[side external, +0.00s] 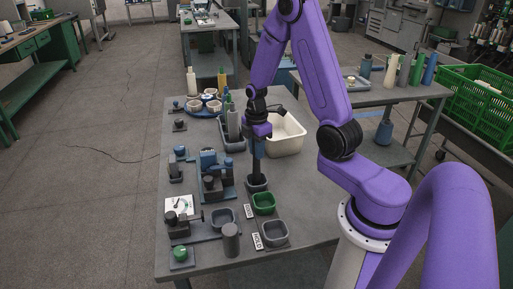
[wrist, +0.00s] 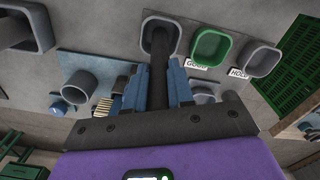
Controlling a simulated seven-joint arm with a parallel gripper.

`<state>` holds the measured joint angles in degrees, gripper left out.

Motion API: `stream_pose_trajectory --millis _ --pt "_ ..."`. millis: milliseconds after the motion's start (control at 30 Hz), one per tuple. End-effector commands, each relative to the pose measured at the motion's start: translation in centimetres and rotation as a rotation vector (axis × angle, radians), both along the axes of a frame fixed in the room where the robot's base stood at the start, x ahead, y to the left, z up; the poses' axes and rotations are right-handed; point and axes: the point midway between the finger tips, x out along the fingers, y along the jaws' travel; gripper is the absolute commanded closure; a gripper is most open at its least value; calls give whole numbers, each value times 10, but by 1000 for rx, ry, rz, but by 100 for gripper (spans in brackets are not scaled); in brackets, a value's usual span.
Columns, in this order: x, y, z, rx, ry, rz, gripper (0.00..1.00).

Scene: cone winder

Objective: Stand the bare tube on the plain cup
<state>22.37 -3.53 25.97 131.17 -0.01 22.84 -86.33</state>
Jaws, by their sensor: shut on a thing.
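My gripper (side external: 259,143) is shut on the bare tube (side external: 257,166), a slim dark tube held upright. In the wrist view the tube (wrist: 158,88) runs between the two blue-grey fingers (wrist: 158,68). Its lower end is at the mouth of the plain cup (side external: 258,185), a dark grey cup without a label. The plain cup also shows in the wrist view (wrist: 146,40), with the tube's end inside its outline. I cannot tell whether the tube touches the cup's floor.
A green cup (side external: 263,204) labelled GOOD and a grey cup (side external: 274,234) labelled HOLD stand in front of the plain cup. A blue-and-grey fixture (side external: 215,175) is to the left. A cream bin (side external: 286,136) and a tray of upright tubes (side external: 232,128) stand behind.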

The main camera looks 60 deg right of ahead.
Motion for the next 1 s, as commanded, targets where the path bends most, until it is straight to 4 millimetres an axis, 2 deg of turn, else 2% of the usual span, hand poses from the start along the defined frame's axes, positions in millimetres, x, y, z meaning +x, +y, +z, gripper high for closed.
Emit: stream_pose_trajectory --millis 1000 --pt "0 0 -10 0 0 0 100"
